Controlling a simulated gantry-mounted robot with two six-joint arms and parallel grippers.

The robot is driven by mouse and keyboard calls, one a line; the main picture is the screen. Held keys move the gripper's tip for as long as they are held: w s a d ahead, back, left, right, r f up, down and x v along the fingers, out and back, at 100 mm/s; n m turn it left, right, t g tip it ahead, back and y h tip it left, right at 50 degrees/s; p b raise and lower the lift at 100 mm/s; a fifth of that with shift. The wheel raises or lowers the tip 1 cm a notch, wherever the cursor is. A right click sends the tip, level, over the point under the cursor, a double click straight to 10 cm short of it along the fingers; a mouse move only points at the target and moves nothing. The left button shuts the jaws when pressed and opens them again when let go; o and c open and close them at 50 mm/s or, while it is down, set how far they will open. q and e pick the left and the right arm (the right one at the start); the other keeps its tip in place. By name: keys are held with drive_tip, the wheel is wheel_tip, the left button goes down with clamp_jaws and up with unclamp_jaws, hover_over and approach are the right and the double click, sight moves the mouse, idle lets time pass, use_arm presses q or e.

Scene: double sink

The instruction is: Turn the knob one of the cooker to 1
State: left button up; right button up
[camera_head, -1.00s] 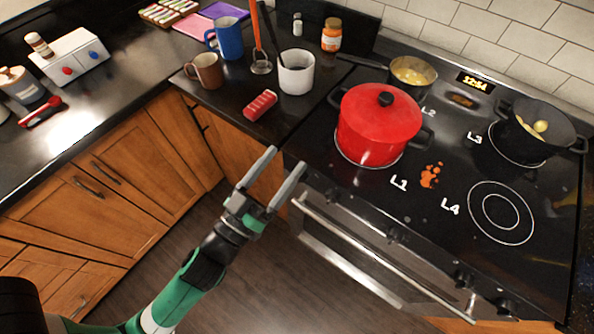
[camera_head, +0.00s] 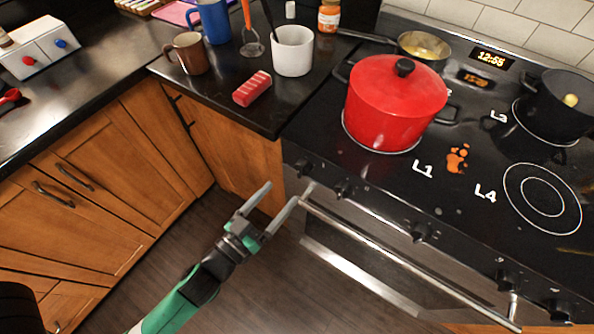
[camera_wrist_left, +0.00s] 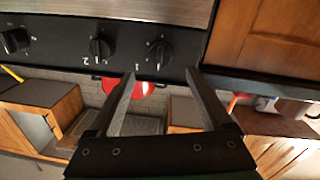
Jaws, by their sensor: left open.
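The cooker (camera_head: 470,222) has a black glass top and a front panel with several black knobs. Knob one (camera_head: 303,168) is at the left end of the panel. In the left wrist view, knob one (camera_wrist_left: 158,55) has a "1" beside it, and knob two (camera_wrist_left: 101,48) a "2". My left gripper (camera_head: 281,195) is open and empty, just in front of the panel's left end. In the left wrist view, its fingertips (camera_wrist_left: 160,72) are spread on either side of knob one's line, apart from it. My right gripper is not in view.
The oven handle (camera_head: 400,258) runs below the knobs. A red pot (camera_head: 390,105) stands at L1, a pan (camera_head: 424,47) and a dark pot (camera_head: 556,105) behind. Wooden cabinets (camera_head: 235,160) flank the cooker's left. The floor in front is free.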

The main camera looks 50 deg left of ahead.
sight(298, 174)
use_arm(q)
drive_tip(key=x, duration=0.8)
drive_tip(key=shift+w+p, duration=0.1)
drive_tip(key=shift+p, duration=0.2)
clamp_jaws()
